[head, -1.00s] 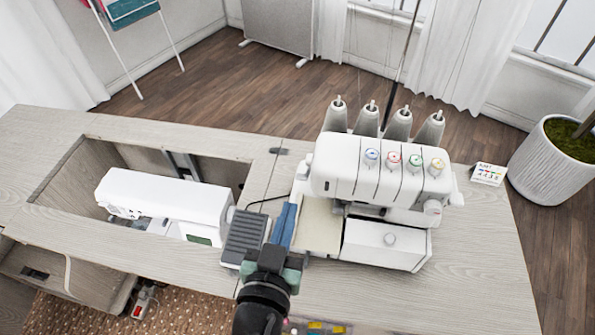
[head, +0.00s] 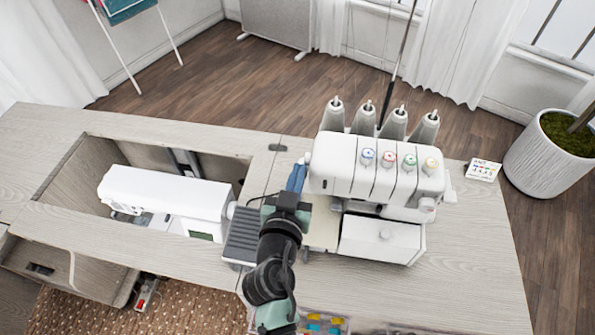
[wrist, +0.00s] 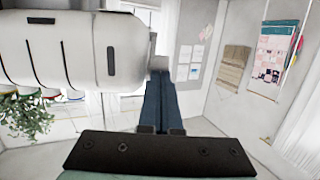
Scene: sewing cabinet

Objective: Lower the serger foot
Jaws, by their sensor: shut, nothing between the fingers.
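The white serger (head: 375,175) stands on the right part of the cabinet top, with coloured dials and several thread cones. My gripper (head: 298,175) is at the serger's left side, its blue fingers shut and empty. In the wrist view the serger's body (wrist: 75,50) fills the upper left, and the shut fingers (wrist: 160,88) point forward just beside its end. A small grey part of the serger (wrist: 154,45) shows near the fingertips; I cannot tell whether they touch it. The serger foot is not clearly visible; my arm and the serger's body cover that area.
A white sewing machine (head: 165,195) sits in the cabinet's recess to the left. A small card (head: 484,170) lies right of the serger. A potted plant (head: 545,160) stands on the floor beyond.

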